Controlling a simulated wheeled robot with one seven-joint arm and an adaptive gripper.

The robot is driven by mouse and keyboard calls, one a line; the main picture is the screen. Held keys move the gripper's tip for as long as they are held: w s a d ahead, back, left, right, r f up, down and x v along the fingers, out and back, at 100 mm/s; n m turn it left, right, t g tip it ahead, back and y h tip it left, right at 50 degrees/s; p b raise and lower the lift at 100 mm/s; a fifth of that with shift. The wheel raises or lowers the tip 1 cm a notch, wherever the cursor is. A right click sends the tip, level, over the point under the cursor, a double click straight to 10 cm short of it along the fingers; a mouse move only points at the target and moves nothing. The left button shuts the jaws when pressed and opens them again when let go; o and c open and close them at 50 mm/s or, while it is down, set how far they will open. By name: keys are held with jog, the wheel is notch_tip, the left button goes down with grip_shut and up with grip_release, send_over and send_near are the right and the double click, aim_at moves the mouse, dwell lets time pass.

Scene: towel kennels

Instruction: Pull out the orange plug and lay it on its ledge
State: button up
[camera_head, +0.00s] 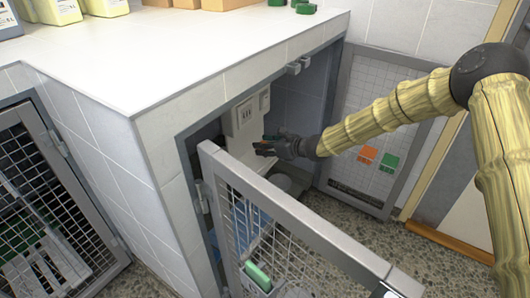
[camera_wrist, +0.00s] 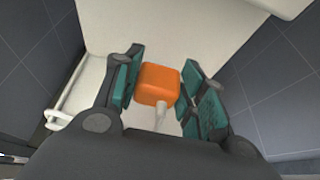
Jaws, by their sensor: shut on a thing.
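The orange plug (camera_wrist: 158,84) is between the green-padded fingers of my gripper (camera_wrist: 160,92) in the wrist view, with a short pale cable end on its near side. My gripper (camera_head: 266,148) is shut on the plug. In the head view my gripper is inside the open kennel, just below and in front of a white socket panel (camera_head: 245,114) on the wall. A white surface (camera_wrist: 150,30) lies behind the plug in the wrist view. The plug is too small in the head view to tell whether it is in a socket or touching the ledge.
An open mesh door (camera_head: 330,246) with a grey frame stands in front of the kennel. A mesh panel (camera_head: 355,118) with orange and green cards stands to the right. Bottles (camera_head: 55,9) stand on the white countertop (camera_head: 150,60). A closed mesh door (camera_head: 50,215) is at left.

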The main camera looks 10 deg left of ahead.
jog(key=shift+f, duration=1.35)
jog(key=shift+f+b, duration=0.2)
jog(key=shift+b, duration=0.15)
jog(key=o, duration=1.1)
jog(key=shift+r, duration=0.1)
jog(key=shift+d+r, duration=0.1)
jog(key=shift+r, duration=0.05)
jog(key=p+v, duration=0.2)
jog(key=v, duration=1)
